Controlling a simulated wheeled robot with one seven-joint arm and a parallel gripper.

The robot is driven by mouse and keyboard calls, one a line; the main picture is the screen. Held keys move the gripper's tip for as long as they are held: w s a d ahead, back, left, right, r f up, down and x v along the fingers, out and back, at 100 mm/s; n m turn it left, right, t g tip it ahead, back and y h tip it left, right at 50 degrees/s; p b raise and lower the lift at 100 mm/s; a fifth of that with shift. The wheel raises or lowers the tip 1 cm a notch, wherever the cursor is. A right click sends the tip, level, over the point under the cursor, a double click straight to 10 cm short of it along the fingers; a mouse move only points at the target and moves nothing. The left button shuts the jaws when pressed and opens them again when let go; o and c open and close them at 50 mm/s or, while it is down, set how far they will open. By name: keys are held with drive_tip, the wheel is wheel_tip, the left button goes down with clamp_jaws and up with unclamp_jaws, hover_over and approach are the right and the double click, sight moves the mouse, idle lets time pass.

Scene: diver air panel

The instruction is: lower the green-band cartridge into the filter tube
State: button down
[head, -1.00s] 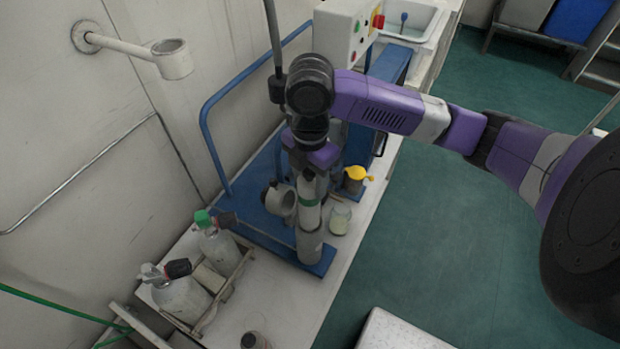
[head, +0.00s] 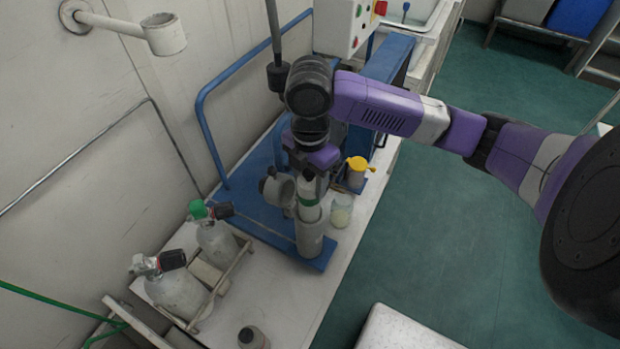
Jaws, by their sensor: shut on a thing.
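The green-band cartridge (head: 310,193) is a pale upright cylinder with a green ring. My gripper (head: 311,167) is shut on its top end; the fingertips are hard to make out from this angle. The grey filter tube (head: 310,239) stands upright directly below the cartridge, on the front end of the blue frame's base. The cartridge looks in line with the tube, and its lower end meets the tube's mouth in the picture. I cannot tell how far inside it is. The green band shows above the rim.
A grey round fitting (head: 279,189) sits close left of the cartridge. A glass jar (head: 341,211) and a yellow-topped container (head: 357,172) stand close right. Two bottles (head: 177,291) (head: 217,244) stand in a rack at the left. The bench front is mostly clear.

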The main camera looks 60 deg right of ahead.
drive_tip(key=shift+f+b, duration=1.2)
drive_tip(key=shift+f, duration=0.55)
drive_tip(key=shift+f+b, duration=3.1)
drive_tip(key=shift+f, duration=0.75)
drive_tip(key=c, duration=0.7)
unclamp_jaws()
drive_tip(key=shift+o, duration=0.5)
drive_tip(key=shift+s+f, duration=0.1)
drive_tip(key=shift+f, duration=0.05)
drive_tip(key=r, duration=0.4)
drive_tip(key=r+p, duration=0.1)
drive_tip(key=r, duration=0.3)
drive_tip(key=shift+w+r, duration=0.2)
drive_tip(key=shift+r, duration=0.1)
